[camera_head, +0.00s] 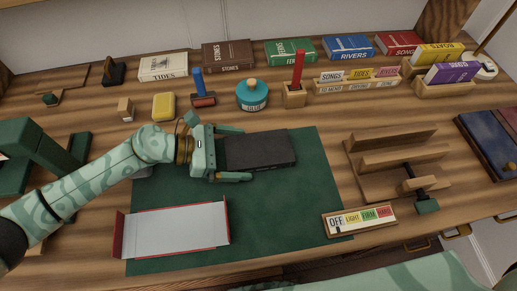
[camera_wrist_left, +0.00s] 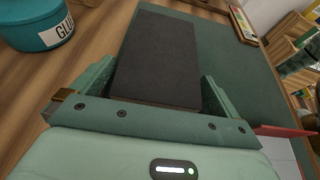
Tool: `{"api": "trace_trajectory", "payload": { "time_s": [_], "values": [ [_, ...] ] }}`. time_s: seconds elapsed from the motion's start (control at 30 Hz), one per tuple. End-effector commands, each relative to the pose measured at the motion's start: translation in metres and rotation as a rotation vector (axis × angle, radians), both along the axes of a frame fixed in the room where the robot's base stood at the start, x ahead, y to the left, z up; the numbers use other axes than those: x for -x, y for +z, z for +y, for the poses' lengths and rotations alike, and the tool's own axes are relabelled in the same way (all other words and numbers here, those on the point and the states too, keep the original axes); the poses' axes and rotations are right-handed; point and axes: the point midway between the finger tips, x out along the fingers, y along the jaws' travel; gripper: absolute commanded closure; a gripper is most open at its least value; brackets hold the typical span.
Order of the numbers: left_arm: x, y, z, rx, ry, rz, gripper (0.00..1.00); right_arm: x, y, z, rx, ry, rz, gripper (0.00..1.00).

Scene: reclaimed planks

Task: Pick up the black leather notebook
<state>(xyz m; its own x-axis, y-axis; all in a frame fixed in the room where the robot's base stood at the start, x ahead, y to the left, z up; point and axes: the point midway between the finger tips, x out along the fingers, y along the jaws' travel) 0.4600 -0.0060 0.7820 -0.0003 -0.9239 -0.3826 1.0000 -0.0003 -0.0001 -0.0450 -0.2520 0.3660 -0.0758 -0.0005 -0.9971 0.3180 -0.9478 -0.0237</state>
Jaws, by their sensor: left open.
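The black leather notebook (camera_head: 262,150) lies on the dark green mat (camera_head: 290,215) near the mat's far edge. It also shows in the left wrist view (camera_wrist_left: 160,55), straight ahead of the jaws. My left gripper (camera_head: 240,153) is open, with one finger on each side of the notebook's near end. In the left wrist view its fingers (camera_wrist_left: 157,85) flank the notebook with the near end between them. Whether the fingers touch the notebook I cannot tell. My right gripper is not in view.
An open red-edged white tray (camera_head: 178,230) lies on the mat in front. A teal glue pot (camera_head: 252,96) stands behind the notebook. A wooden rack (camera_head: 385,165) and an OFF/LIGHT/FIRM/HARD panel (camera_head: 360,219) sit at right. Books line the back.

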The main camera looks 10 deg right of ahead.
Motion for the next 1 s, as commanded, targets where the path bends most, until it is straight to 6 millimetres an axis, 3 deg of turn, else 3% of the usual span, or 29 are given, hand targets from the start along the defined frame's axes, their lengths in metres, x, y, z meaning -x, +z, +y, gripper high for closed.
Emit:
{"api": "trace_trajectory", "payload": {
  "time_s": [0.07,0.2,0.23,0.5,0.67,0.8,1.0],
  "values": [
    [0.000,0.000,0.000,0.000,0.000,0.000,0.03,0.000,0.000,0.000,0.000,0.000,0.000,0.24],
    [0.000,0.000,0.000,0.000,0.000,0.000,0.42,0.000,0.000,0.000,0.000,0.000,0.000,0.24],
    [0.000,0.000,0.001,0.000,0.000,0.000,0.43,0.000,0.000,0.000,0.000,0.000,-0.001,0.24],
    [0.000,0.002,0.001,0.001,0.001,-0.001,0.43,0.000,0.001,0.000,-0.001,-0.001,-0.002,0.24],
    [-0.001,0.016,0.001,0.001,0.001,-0.004,0.43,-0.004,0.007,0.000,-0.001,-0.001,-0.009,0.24],
    [0.003,0.043,0.000,0.001,-0.001,-0.007,0.43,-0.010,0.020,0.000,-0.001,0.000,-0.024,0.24],
    [0.044,0.097,-0.008,0.001,-0.003,-0.011,0.43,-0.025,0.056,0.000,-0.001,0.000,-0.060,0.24]
  ]
}}
